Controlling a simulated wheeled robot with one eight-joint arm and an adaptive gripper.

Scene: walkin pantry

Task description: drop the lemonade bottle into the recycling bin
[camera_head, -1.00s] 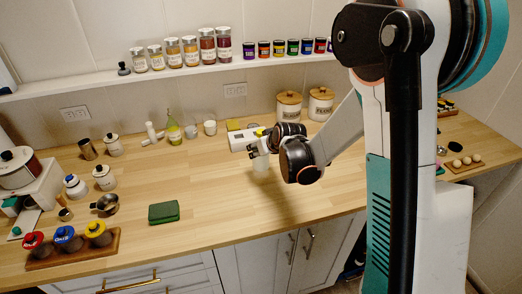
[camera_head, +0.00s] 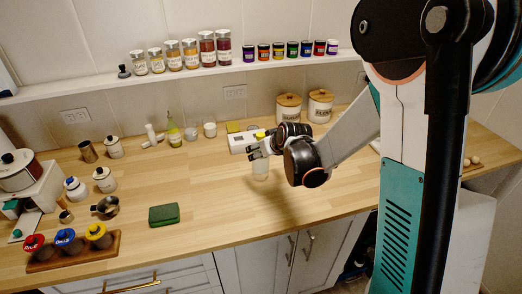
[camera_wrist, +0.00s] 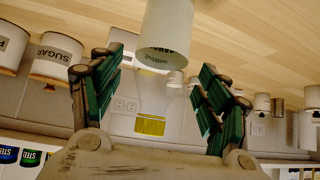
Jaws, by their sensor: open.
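The lemonade bottle (camera_head: 260,170) stands on the wooden counter, with its yellow cap (camera_head: 260,133) above my gripper (camera_head: 254,149). In the wrist view its pale label with dark lettering (camera_wrist: 165,35), clear neck and ribbed yellow cap (camera_wrist: 150,125) show between the two green-padded fingers. My gripper (camera_wrist: 155,75) is open around the bottle, with room visible on both sides of the neck. The gripper partly hides the bottle in the head view. No recycling bin is visible.
A white scale (camera_head: 240,144) sits behind the bottle. A green-yellow bottle (camera_head: 174,137) and cups stand at the back. Flour and sugar canisters (camera_head: 289,108) are to the right. A green case (camera_head: 164,214) lies on clear counter at the front left.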

